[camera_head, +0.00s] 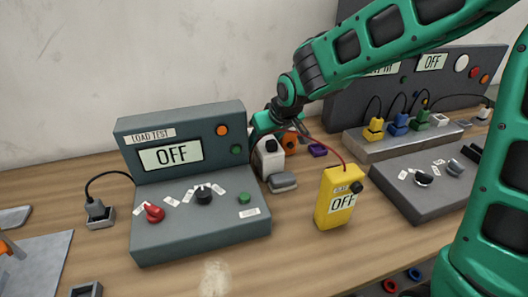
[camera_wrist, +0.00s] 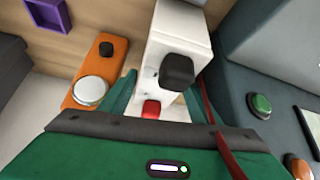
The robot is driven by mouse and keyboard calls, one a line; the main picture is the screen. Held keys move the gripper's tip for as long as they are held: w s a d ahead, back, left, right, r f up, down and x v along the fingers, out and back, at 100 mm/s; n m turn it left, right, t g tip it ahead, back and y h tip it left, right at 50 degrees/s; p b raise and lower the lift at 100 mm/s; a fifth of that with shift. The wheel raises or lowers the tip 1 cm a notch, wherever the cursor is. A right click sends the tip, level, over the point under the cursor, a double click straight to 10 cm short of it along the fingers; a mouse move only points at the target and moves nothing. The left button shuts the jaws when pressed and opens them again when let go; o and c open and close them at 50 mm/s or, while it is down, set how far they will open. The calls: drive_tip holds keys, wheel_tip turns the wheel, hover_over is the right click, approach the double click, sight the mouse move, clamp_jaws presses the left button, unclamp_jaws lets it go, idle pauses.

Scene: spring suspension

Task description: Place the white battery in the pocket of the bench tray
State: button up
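The white battery (camera_head: 270,158) stands on the bench just right of the load test unit. In the wrist view, the white battery (camera_wrist: 182,30) shows a black terminal cap and a red one. My gripper (camera_head: 272,137) is at its top, with one green finger on each side of it in the wrist view (camera_wrist: 170,92). The fingers are very close to its sides, but contact is unclear. A small grey open-topped holder (camera_head: 86,290) is partly cut off at the lower left; I cannot tell whether it is the tray's pocket.
The load test unit (camera_head: 190,235) reads OFF. A yellow meter (camera_head: 338,205) with a red lead stands right of the battery. The front middle bench is clear.

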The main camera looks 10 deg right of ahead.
clamp_jaws()
drive_tip(key=shift+w+r, duration=0.1)
drive_tip(key=shift+r, duration=0.05)
